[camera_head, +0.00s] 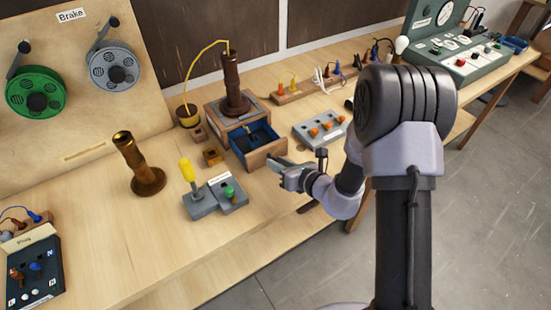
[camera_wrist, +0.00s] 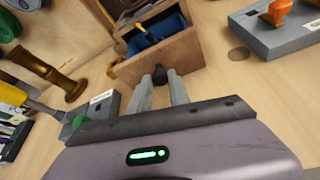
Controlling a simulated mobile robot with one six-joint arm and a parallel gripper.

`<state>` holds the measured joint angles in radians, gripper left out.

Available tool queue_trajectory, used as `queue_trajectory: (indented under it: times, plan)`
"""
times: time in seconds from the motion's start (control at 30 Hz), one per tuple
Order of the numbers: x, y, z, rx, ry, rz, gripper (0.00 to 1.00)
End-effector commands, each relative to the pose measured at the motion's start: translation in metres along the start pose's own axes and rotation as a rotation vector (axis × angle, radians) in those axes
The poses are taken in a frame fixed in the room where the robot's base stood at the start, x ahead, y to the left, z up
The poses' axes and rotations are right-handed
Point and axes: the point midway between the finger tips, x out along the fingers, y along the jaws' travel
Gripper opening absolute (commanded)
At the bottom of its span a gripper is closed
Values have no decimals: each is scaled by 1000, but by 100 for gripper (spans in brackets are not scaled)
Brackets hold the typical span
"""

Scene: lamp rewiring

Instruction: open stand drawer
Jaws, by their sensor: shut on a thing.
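The wooden stand (camera_head: 211,112) carries a dark brown lamp column (camera_head: 232,85) on its top. Its drawer (camera_head: 265,153) is pulled out toward my arm, and its blue inside shows with a small yellow thing in it. In the wrist view, the drawer front (camera_wrist: 190,57) faces my gripper (camera_wrist: 168,82), with a dark round knob (camera_wrist: 160,73) between the fingertips. My gripper is shut on the knob. In the head view, my gripper (camera_head: 274,163) is at the drawer front, and the knob is hidden there.
A grey block with orange parts (camera_head: 320,129) lies right of the drawer. Grey blocks with yellow and green handles (camera_head: 213,197) stand in front, to the left. A brass column (camera_head: 140,165) stands farther left.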

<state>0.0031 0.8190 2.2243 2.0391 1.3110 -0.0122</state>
Motion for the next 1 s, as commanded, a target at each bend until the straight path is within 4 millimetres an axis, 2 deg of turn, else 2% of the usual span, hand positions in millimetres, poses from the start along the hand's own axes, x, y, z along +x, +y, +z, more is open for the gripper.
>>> queue_trajectory:
  times: [0.1,0.37,0.4,0.47,0.5,0.83,0.93,1.0]
  plan:
    - [-6,0,1,0,-8,-1,0]
    - [-6,0,1,-1,-8,0,0]
    - [-6,0,1,-1,-8,0,30]
    - [-6,0,1,-1,-8,0,42]
    - [-6,0,1,-1,-8,0,45]
    - [-10,0,1,-1,-6,-1,45]
    - [-27,-1,2,1,-6,-3,45]
    - [-47,-1,3,2,-6,-5,45]
